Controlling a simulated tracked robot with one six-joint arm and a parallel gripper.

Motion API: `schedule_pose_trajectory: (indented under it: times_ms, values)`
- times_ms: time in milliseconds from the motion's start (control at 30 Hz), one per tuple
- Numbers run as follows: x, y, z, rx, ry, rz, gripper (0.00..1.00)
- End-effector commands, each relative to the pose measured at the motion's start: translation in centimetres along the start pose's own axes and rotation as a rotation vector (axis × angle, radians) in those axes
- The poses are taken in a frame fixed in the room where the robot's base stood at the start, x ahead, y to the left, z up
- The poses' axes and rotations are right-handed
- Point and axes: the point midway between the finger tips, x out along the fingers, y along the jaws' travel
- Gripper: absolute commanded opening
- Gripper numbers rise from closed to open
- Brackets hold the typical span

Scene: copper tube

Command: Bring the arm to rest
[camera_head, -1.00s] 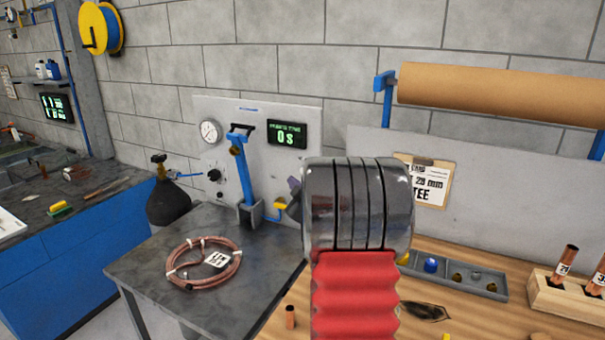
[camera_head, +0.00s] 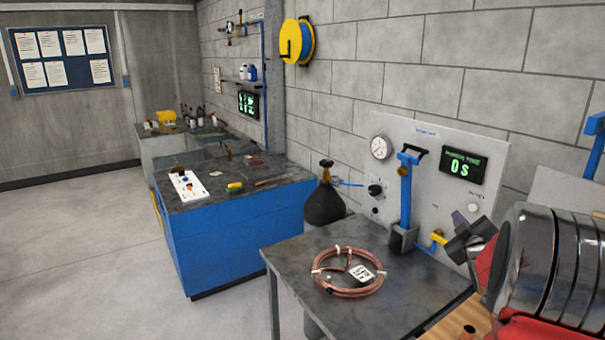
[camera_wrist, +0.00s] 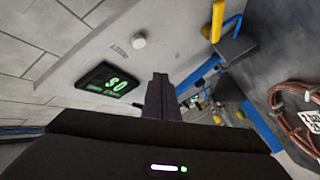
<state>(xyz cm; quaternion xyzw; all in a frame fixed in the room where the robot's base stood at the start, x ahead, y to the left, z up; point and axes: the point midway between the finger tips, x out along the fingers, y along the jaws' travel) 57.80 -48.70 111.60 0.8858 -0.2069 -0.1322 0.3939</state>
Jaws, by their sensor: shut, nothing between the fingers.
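My gripper (camera_head: 468,238) shows at the right of the head view as dark fingers beyond my silver and red arm. It is held up in front of the grey panel, to the right of the blue lever. In the wrist view my gripper (camera_wrist: 160,88) has its dark fingers together, with nothing between them. My arm covers part of the wooden bench and the panel's lower right in the head view.
A copper tube coil (camera_head: 348,272) lies on the dark metal table (camera_head: 295,255). The blue lever (camera_head: 405,200), a "0 s" display (camera_head: 464,167) and a black gas bottle (camera_head: 325,203) stand behind. A blue workbench (camera_head: 225,235) is left. The floor (camera_head: 75,240) at left is clear.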

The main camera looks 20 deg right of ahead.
Motion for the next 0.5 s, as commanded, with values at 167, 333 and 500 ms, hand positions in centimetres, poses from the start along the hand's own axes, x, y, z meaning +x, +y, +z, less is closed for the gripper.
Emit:
schedule_pose_trajectory:
  times_ms: [167, 333, 500]
  values:
    - [0.0, -0.3, 0.7, 0.026, -0.026, -0.013, 0.0]
    - [-0.6, -2.2, 4.2, 0.103, -0.164, -0.065, 0.0]
    - [-3.5, -5.4, 9.0, 0.224, -0.383, -0.137, 0.0]
